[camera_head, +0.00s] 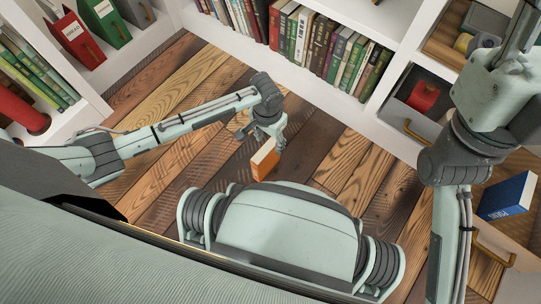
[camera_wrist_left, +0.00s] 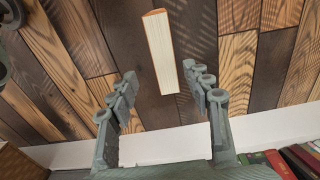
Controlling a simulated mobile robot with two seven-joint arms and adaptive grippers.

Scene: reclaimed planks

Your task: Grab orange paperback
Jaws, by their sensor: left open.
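The orange paperback (camera_head: 265,158) shows below my left gripper in the head view, its orange cover facing me and its pale page edge along the upper left side. In the left wrist view the same book (camera_wrist_left: 164,55) shows mostly cream page edges with a thin orange border. My left gripper (camera_head: 264,132) is open. Its two fingers stand wide apart in the left wrist view (camera_wrist_left: 160,90), with the near end of the book showing in the gap between them and clear of both. My right gripper is out of view; only parts of that arm show.
White shelves (camera_head: 335,83) with a row of books line the back. A blue book (camera_head: 506,196) lies at the right, by a drawer handle. A red object (camera_head: 423,96) sits in a right compartment. Wooden planks (camera_head: 190,75) are clear behind the left arm.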

